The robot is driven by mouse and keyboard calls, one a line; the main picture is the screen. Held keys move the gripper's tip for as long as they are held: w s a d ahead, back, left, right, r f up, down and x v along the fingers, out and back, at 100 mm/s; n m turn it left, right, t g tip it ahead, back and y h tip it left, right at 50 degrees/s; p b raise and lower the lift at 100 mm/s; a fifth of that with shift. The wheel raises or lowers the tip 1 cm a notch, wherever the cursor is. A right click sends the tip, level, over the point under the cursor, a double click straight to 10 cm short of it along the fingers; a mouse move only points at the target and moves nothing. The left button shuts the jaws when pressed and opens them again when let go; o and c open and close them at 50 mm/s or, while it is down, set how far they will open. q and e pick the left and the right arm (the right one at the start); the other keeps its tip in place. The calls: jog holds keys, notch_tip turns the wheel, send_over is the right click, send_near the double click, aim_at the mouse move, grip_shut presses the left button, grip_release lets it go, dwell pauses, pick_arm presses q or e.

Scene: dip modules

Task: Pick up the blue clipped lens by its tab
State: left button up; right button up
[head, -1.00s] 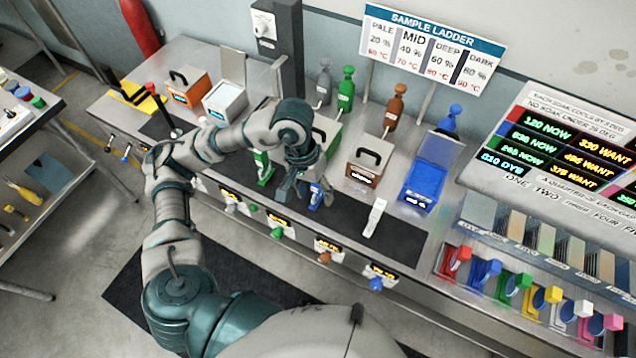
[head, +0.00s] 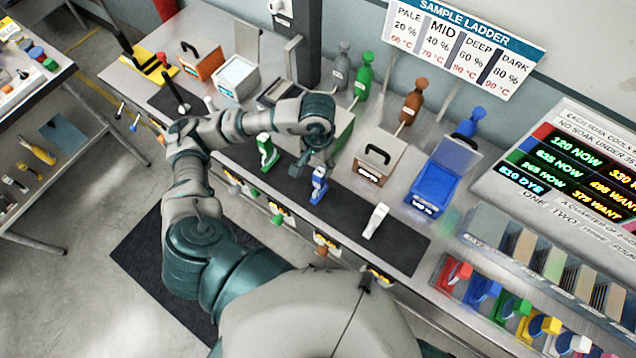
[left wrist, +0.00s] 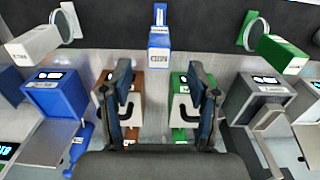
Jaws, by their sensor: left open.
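The blue clipped lens (head: 319,185) stands upright on the dark mat in the head view, between a green clip (head: 267,152) and a white clip (head: 375,220). In the left wrist view the blue clip (left wrist: 160,42) is at the top middle, its lens not clearly visible. The white clip (left wrist: 36,45) and the green clip (left wrist: 282,53) flank it, each with a round lens. In the left wrist view the left gripper (left wrist: 161,100) is open and empty. My right gripper is not in view.
Behind the mat (head: 400,248) stand a brown-labelled box (head: 380,157) and a blue bath box (head: 433,188). Bottles (head: 411,106) stand at the back. A rack of coloured handles (head: 481,290) is at right. Knobs line the bench front.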

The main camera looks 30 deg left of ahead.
aim_at(320, 172)
pick_arm(q)
jog(key=shift+w+d+f, duration=0.1)
jog(key=shift+d+f, duration=0.1)
jog(key=shift+f, duration=0.45)
jog(key=shift+d+f, duration=0.2)
jog(key=shift+f, duration=0.4)
jog(key=f, duration=0.1)
jog(key=f+p, duration=0.1)
jog(key=f, duration=0.1)
jog(key=f+p, duration=0.1)
jog(key=shift+w+a+f, duration=0.2)
jog(key=shift+w+a, duration=0.05)
jog(key=shift+w, duration=0.15)
jog(key=shift+a+f, duration=0.1)
jog(key=shift+f, duration=0.15)
jog(key=shift+a+f, duration=0.1)
jog(key=shift+a, duration=0.1)
jog(key=shift+d, duration=0.15)
jog(key=c, duration=0.6)
jog(key=shift+d, duration=0.15)
grip_shut()
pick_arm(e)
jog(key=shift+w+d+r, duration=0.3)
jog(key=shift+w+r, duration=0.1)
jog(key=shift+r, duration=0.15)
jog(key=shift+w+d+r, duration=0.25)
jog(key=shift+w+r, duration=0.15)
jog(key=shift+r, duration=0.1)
